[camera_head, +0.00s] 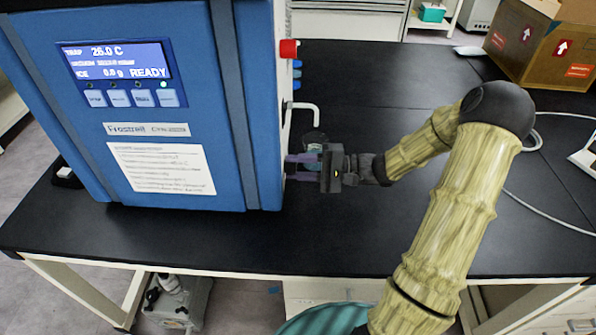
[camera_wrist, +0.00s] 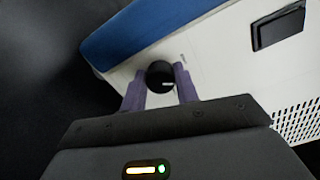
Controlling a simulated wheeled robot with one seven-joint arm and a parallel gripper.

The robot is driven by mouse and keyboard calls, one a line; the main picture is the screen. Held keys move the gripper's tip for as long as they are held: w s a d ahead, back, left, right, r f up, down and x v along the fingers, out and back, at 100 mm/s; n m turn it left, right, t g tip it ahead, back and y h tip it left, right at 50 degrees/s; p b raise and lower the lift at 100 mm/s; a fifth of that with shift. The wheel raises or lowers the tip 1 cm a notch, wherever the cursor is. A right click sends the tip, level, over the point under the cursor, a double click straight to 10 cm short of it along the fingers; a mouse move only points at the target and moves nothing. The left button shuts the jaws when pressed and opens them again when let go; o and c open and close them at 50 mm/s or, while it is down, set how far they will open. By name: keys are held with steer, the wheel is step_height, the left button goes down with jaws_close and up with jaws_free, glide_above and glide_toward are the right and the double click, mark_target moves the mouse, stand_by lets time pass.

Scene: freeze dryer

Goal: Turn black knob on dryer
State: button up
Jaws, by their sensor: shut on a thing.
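The dryer (camera_head: 190,110) is a blue box with a lit display, standing on the black bench at the left in the head view. Its white side panel (camera_wrist: 215,65) fills the middle of the wrist view. The round black knob (camera_wrist: 160,74) sits on that panel, between the two purple fingers of my gripper (camera_wrist: 160,86). My gripper is shut on the knob, one finger on each side. In the head view, my gripper (camera_head: 302,166) reaches the dryer's right side from the right; the knob is hidden there.
A red knob (camera_head: 289,49) and a bent white pipe (camera_head: 303,110) stick out of the dryer's side above my gripper. A clear container stands just behind it. A cardboard box (camera_head: 545,45) is at the back right. The bench (camera_head: 380,90) is mostly clear.

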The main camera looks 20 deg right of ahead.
steer(key=n+b, duration=0.1)
steer(key=n, duration=0.1)
steer(key=n+b, duration=0.2)
steer(key=n, duration=0.1)
steer(key=shift+d+f+n, duration=0.1)
steer(key=shift+f+n, duration=0.1)
steer(key=shift+n, duration=0.1)
stand_by(0.4)
steer(key=o, duration=1)
steer(key=shift+r, duration=0.1)
steer(key=shift+c, duration=0.2)
steer(key=shift+d, duration=0.1)
steer(key=v, duration=1.7)
steer(key=shift+p, duration=0.45)
steer(key=shift+r, duration=0.15)
